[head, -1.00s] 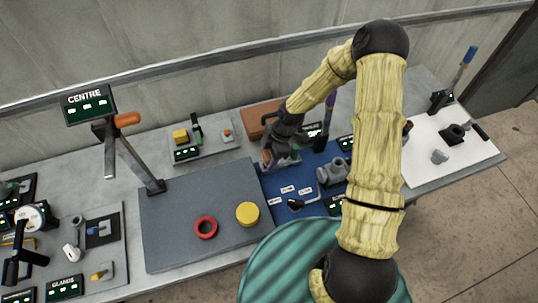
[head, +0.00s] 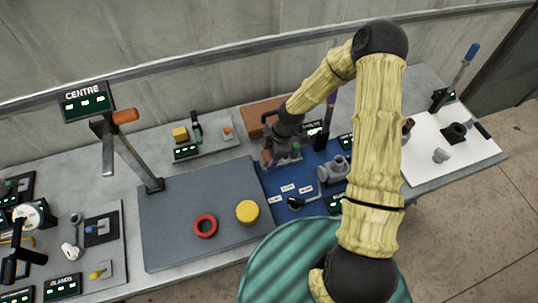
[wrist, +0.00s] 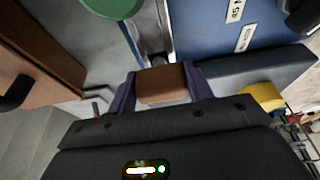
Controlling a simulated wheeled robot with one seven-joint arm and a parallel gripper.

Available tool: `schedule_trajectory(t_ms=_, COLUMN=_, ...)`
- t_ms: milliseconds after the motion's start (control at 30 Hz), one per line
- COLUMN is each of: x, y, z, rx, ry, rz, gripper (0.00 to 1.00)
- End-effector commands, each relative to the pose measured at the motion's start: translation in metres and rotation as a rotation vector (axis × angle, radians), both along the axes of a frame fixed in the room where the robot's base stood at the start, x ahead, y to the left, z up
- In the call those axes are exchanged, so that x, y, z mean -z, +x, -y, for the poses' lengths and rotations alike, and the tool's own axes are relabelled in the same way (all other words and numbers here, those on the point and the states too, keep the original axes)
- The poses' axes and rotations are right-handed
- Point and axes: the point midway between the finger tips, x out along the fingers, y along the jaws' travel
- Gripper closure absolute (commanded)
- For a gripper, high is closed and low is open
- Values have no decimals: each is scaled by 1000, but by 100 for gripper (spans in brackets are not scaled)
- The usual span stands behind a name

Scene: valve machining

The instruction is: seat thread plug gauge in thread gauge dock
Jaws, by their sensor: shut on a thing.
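My gripper (wrist: 163,82) shows in the wrist view with its two dark purple fingers closed on a brown, block-like piece (wrist: 162,85), which appears to be the handle of the thread plug gauge. A bright metal part lies just beyond it, and I cannot tell whether it belongs to the gauge. In the head view my gripper (head: 280,158) is low over the back left part of the blue mat (head: 275,190), and the held piece is mostly hidden there. I cannot pick out the thread gauge dock with certainty; my arm covers part of that area.
A grey mat (head: 180,225) holds a red ring (head: 205,226) and a yellow disc (head: 247,211). A brown box (head: 259,114) stands behind my gripper. A grey valve body (head: 333,170) and a black-handled tool (head: 298,202) are on the blue mat. A white board (head: 455,175) lies right.

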Motion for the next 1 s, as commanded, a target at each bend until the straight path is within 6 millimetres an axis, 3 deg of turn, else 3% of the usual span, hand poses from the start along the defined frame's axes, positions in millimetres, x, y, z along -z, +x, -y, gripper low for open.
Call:
schedule_trajectory(t_ms=667, x=14, y=0, z=0, rx=0, ry=0, rz=0, gripper=73)
schedule_trajectory(t_ms=700, x=14, y=0, z=0, rx=0, ry=0, rz=0, gripper=44)
schedule_trajectory(t_ms=800, x=13, y=0, z=0, rx=0, ry=0, rz=0, gripper=24)
schedule_trajectory(t_ms=1000, x=13, y=0, z=0, rx=0, ry=0, rz=0, gripper=24)
